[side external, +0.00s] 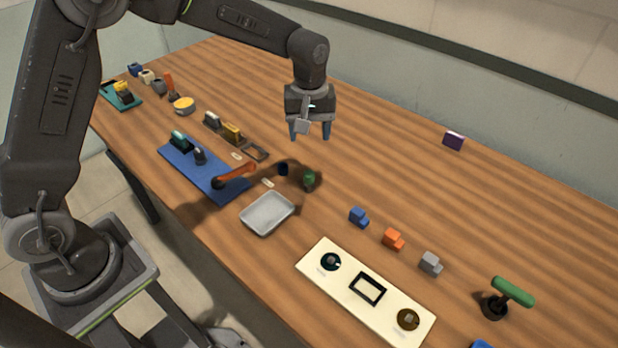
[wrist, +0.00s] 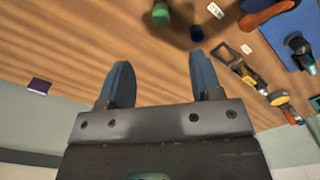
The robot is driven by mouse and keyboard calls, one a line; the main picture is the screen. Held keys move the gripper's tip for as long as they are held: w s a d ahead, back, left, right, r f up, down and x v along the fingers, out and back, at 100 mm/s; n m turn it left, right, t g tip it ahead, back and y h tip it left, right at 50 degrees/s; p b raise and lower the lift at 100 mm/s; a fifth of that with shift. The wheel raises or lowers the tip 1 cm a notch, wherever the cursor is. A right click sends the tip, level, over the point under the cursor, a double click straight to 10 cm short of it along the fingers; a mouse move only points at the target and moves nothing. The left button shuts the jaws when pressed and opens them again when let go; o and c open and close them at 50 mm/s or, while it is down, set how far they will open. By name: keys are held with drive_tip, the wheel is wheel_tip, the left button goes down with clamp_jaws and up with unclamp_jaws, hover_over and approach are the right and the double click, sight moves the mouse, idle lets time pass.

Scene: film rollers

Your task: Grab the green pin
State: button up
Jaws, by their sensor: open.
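The green pin (side external: 309,180) is a small green cylinder standing on the wooden table, near the middle of the side view. My gripper (side external: 310,136) is open and empty, held above the table behind the green pin. In the wrist view its two blue fingers (wrist: 160,75) are spread apart with only tabletop between them. A dark blue pin (side external: 283,169) stands close to the left of the green pin and also shows in the wrist view (wrist: 197,33).
A grey metal tray (side external: 268,229) lies in front of the pins. A blue board (side external: 190,178) with an orange-handled lever is to the left. A cream panel (side external: 335,283), small coloured blocks and a green-handled roller (side external: 512,291) are to the right. The table behind the pins is mostly clear.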

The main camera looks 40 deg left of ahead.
hover_over(309, 173)
wheel_tip(309, 173, down, 8)
drive_tip(key=shift+s+d+r, duration=0.1)
drive_tip(key=shift+s+d, duration=0.05)
drive_tip(key=shift+f, duration=2.75)
drive_tip(key=c, duration=1)
drive_tip(key=shift+r, duration=0.1)
